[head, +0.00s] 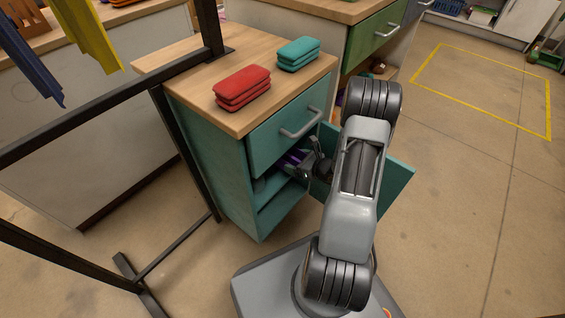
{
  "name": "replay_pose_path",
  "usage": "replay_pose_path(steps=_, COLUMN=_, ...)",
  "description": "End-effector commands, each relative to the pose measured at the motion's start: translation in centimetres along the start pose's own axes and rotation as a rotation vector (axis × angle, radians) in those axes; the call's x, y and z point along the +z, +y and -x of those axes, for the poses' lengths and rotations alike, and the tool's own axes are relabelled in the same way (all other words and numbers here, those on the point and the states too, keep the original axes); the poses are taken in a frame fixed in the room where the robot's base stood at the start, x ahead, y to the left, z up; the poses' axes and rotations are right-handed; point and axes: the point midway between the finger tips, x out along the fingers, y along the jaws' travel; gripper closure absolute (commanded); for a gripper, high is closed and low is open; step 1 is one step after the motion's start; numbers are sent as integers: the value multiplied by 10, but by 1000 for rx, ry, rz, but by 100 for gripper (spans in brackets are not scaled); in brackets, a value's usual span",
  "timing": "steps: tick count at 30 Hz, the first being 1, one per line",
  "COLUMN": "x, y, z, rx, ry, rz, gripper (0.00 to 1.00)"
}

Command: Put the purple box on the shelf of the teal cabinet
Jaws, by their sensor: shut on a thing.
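The teal cabinet (222,168) stands left of centre, with a wooden top, a closed upper drawer and an open lower compartment. Its teal door (392,180) stands open to the right, partly behind my arm. The shelf (276,189) shows as a teal board inside the compartment. My gripper (304,165) reaches into the compartment's opening below the drawer. It is shut on the purple box (291,158), of which only a small part shows. The rest of the box is hidden by my gripper and the cabinet. I cannot tell whether the box touches the shelf.
A red folded stack (242,87) and a teal folded stack (298,54) lie on the cabinet top. A black metal frame (184,150) stands close on the left. A green drawer (374,37) is behind. The floor at right is clear, with a yellow outline.

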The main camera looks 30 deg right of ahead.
Motion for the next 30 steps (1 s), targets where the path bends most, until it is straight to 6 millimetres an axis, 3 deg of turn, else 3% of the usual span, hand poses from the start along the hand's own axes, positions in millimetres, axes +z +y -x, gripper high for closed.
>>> replay_pose_path(steps=1, x=3, y=1, z=-13, rx=4, ry=-3, rz=5, gripper=41)
replay_pose_path(steps=6, x=14, y=0, z=-38, rx=1, ry=-2, rz=2, gripper=41)
replay_pose_path(steps=18, x=24, y=-1, z=-59, rx=-1, ry=-2, rz=1, gripper=41)
replay_pose_path(steps=24, x=-6, y=-1, z=-71, rx=-3, ry=0, rz=-3, gripper=41)
replay_pose_path(steps=30, x=-8, y=-2, z=-72, rx=-3, ry=-1, rz=-2, gripper=41)
